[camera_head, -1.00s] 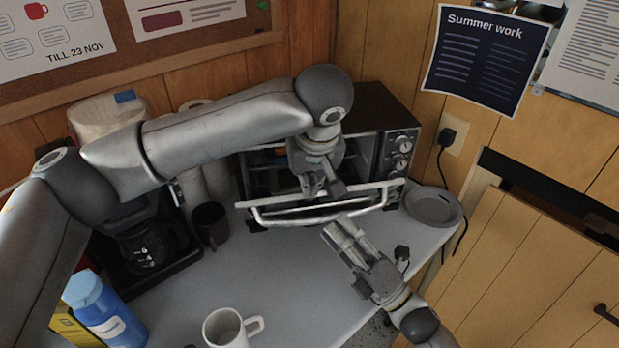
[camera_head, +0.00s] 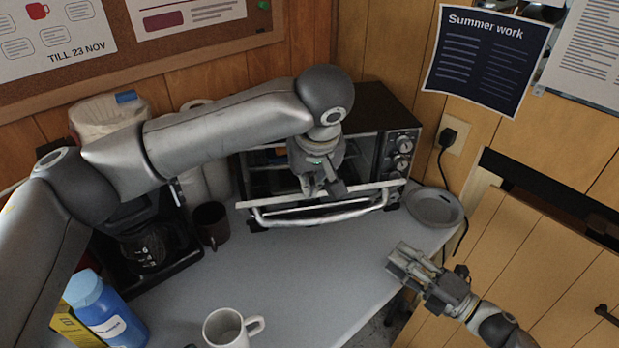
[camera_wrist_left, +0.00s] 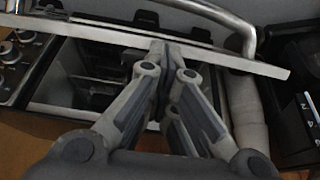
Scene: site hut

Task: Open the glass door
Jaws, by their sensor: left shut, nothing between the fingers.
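The toaster oven (camera_head: 376,108) stands in the corner at the back of the counter. Its glass door (camera_head: 318,207) is swung down and out at the front, with a curved metal handle (camera_head: 312,218). The oven's inside shows behind it. My left gripper (camera_head: 322,192) is over the opening at the door's upper edge; in the left wrist view its fingers (camera_wrist_left: 166,60) are shut, close to the metal edge of the door (camera_wrist_left: 215,55). Whether they touch it I cannot tell. My right gripper (camera_head: 398,262) is near the counter's right edge, away from the door. Its fingers look close together, but I cannot tell their state.
A dark mug (camera_head: 210,224) and a coffee maker (camera_head: 150,245) stand left of the oven. A grey plate (camera_head: 434,206) lies right of it. A white mug (camera_head: 226,328) and blue bottle (camera_head: 106,312) are nearer. The counter's middle (camera_head: 290,275) is clear.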

